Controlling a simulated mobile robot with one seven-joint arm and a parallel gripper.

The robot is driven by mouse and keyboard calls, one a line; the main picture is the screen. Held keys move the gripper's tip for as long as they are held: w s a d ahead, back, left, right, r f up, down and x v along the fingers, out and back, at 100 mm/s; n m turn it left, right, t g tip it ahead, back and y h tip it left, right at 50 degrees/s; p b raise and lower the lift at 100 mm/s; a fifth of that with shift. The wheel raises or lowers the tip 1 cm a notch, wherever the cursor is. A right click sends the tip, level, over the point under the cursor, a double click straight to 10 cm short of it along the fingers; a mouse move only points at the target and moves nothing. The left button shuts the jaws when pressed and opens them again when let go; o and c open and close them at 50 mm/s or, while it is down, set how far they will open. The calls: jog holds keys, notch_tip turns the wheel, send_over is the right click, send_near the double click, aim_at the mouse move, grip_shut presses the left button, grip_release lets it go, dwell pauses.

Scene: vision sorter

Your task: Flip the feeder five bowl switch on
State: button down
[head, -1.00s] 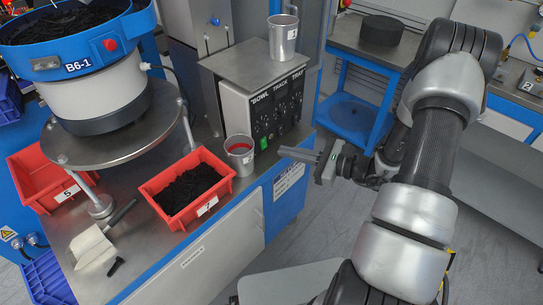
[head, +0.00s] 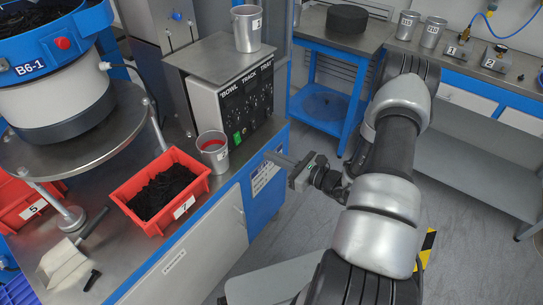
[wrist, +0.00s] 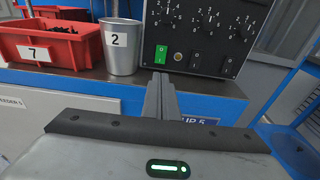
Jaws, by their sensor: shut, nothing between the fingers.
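The feeder control box (head: 225,100) stands on the steel bench, its black front panel marked BOWL, TRACK and TRAY above knobs. Which way the green one is tipped is too small to tell. My gripper (head: 270,156) is shut and empty, in front of the box, apart from the panel. In the wrist view its closed fingers (wrist: 161,80) point toward the panel, just below the green switch.
A metal cup (head: 213,152) stands beside the box's front left; another cup (head: 247,28) is on top. A red bin (head: 160,190) of black parts, numbered 7, sits left. The bowl feeder B6-1 (head: 55,85) is at far left. Open floor lies right of the bench.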

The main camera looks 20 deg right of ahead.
aim_at(239, 142)
jog(key=b+x, duration=0.1)
jog(key=x, duration=1)
jog(key=shift+a, duration=0.1)
